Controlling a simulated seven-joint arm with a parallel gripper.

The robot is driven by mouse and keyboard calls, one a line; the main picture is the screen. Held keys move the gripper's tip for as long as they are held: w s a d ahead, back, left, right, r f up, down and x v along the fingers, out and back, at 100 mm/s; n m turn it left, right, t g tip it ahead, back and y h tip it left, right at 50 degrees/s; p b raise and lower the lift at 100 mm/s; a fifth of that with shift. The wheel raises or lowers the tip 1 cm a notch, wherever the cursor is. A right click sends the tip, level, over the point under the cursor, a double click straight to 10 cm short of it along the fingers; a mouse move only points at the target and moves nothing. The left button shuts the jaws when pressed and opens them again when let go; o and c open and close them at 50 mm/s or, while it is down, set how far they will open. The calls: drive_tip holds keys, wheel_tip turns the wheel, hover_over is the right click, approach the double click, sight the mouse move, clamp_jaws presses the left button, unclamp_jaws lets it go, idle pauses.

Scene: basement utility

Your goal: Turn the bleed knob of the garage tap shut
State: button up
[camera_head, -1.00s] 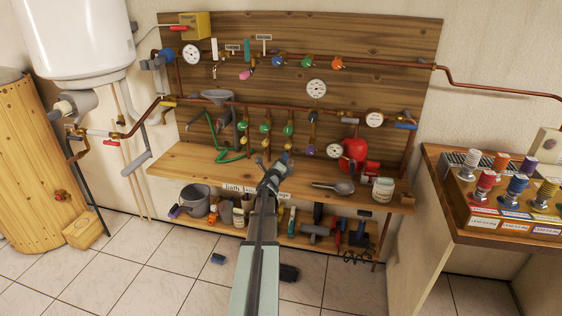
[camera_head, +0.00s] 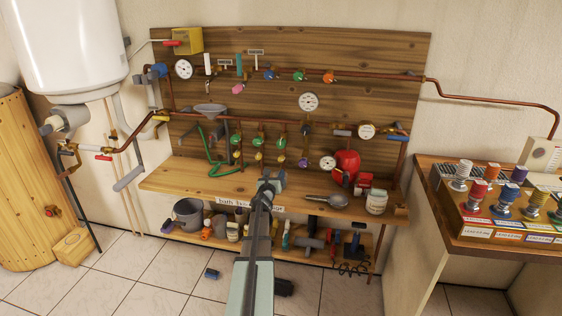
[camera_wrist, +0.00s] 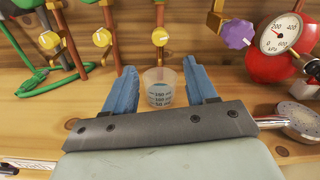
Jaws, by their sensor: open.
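Three yellow bleed knobs hang below three green-handled taps (camera_head: 258,142) on the wooden board. In the wrist view they are the left knob (camera_wrist: 48,40), middle knob (camera_wrist: 102,37) and right knob (camera_wrist: 160,37). A label strip (camera_head: 240,205) on the bench's front edge is partly hidden by my arm, and I cannot read for sure which tap is the garage one. My gripper (camera_wrist: 161,75) is open, with two blue fingers apart. The right knob is straight ahead between and beyond the fingertips, not touched. In the head view my gripper (camera_head: 271,180) is over the bench.
A clear measuring cup (camera_wrist: 159,88) shows between the fingers, apparently on the bench. A purple knob (camera_wrist: 237,34), gauge (camera_wrist: 288,33) and red vessel (camera_wrist: 270,66) are to the right. A green hose (camera_wrist: 40,80) lies left. A metal shower head (camera_head: 332,200) lies on the bench.

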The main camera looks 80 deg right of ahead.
sight(281, 160)
drive_tip(key=shift+m, duration=0.9)
drive_tip(key=d, duration=1.3)
drive_tip(key=shift+d, duration=0.4)
drive_tip(key=c, duration=1.1)
drive_tip(key=shift+o, duration=0.2)
